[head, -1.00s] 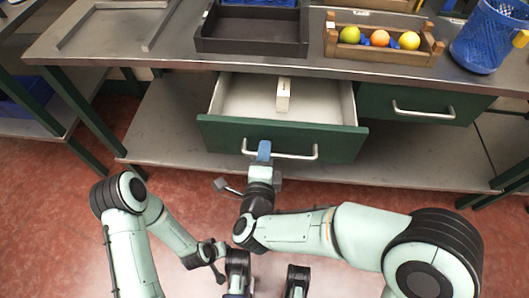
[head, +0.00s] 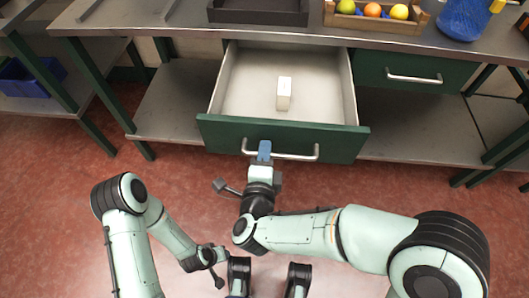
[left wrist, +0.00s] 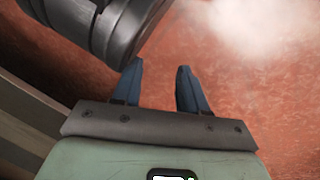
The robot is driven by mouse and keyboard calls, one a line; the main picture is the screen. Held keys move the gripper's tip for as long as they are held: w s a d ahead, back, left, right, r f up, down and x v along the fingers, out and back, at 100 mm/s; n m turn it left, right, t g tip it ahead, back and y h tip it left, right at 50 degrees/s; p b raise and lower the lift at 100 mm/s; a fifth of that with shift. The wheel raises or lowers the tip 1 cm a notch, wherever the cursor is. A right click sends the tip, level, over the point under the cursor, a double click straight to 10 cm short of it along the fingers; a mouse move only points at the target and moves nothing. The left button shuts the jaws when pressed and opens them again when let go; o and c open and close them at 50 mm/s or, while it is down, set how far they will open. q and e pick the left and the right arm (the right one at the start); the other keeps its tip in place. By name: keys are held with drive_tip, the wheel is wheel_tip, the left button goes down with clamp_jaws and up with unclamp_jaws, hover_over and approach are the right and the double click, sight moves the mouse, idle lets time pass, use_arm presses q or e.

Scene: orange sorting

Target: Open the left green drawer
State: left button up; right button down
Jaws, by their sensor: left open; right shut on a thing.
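The left green drawer (head: 225,133) is pulled well out from under the table in the head view. A small white box (head: 284,93) stands inside it on the pale drawer floor. My right gripper (head: 264,150) is shut on the drawer's silver handle (head: 300,156), left of the handle's middle. In the left wrist view my left gripper (left wrist: 157,88) is open and empty above the red floor. In the head view its arm hangs at the lower left, apart from the drawer.
The right green drawer (head: 420,74) is shut. On the tabletop are a dark tray (head: 258,14), a wooden crate (head: 376,22) with several fruits, and a blue mesh basket (head: 462,20). A blue bin (head: 30,80) sits on a lower shelf at left. Red floor lies in front.

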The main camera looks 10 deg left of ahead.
drive_tip(key=c, duration=1.2)
unclamp_jaws()
use_arm(q)
drive_tip(key=shift+w+d+r+p, duration=0.2)
drive_tip(key=shift+r+p, duration=0.15)
drive_tip(key=shift+r, duration=0.15)
drive_tip(key=shift+w+d+r+p, duration=0.15)
drive_tip(key=shift+r+p, duration=0.15)
drive_tip(key=shift+r, duration=0.25)
drive_tip(key=shift+w+d+r+p, duration=0.2)
drive_tip(key=shift+r+p, duration=0.15)
drive_tip(key=shift+r, duration=0.15)
use_arm(e)
drive_tip(key=shift+v, duration=6.7)
